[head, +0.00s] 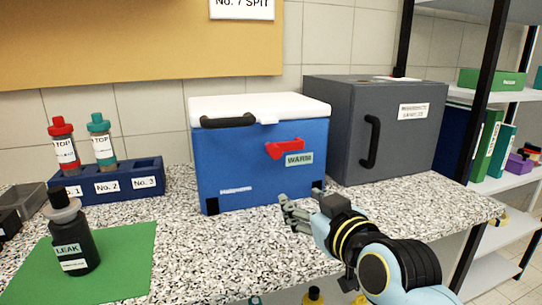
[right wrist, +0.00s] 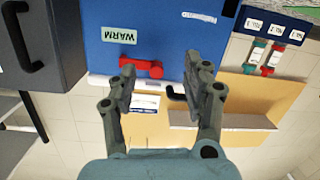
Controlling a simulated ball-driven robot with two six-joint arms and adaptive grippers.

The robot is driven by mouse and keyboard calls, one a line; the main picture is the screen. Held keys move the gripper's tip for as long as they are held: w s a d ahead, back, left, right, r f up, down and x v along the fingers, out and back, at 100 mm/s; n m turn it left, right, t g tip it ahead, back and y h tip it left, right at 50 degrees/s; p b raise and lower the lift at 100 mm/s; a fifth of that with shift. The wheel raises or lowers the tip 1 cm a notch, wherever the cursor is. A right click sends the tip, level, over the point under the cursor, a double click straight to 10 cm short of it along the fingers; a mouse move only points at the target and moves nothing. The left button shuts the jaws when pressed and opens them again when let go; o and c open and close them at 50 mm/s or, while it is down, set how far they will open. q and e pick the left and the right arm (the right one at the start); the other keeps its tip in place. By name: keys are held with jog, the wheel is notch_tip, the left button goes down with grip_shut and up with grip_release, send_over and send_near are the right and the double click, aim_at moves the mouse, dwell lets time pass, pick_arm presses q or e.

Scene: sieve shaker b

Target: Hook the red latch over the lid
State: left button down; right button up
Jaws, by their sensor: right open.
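The blue cool box (head: 255,172) stands on the counter with its white lid (head: 265,105) lying closed on top. The red latch (head: 286,148) is on the box's front, beside the WARM label, below the lid's edge and not over it. It also shows in the right wrist view (right wrist: 142,68), which sees the scene upside down. My right gripper (head: 302,203) is open and empty in front of the box, low and to the right of its middle. In the wrist view its fingers (right wrist: 160,68) appear on either side of the latch's right part. My left gripper is out of view.
A grey cabinet (head: 345,140) with a black handle stands close on the box's right. A blue rack (head: 110,183) with red- and teal-capped bottles is at the left. A dark LEAK bottle (head: 72,235) stands on a green mat (head: 125,265). Speckled counter (head: 205,255) lies free before the box.

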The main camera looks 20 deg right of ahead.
jog(key=t, duration=0.2)
send_near(277, 154)
jog(key=shift+h, duration=0.3)
jog(key=w+b, duration=0.1)
jog(key=w, duration=0.2)
jog(key=w+b, duration=0.1)
jog(key=w, duration=0.1)
jog(key=w+b, duration=0.2)
jog(key=w, duration=0.1)
jog(key=shift+w+a+f, duration=0.2)
jog(key=shift+w+a, duration=0.15)
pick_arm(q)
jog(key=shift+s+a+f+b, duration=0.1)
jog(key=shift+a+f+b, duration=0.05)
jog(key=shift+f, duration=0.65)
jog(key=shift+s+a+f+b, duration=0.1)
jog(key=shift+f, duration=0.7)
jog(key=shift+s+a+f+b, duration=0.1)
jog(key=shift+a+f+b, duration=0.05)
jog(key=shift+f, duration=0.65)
pick_arm(e)
jog(key=shift+w+r, duration=0.2)
jog(key=shift+w, duration=0.5)
grip_shut()
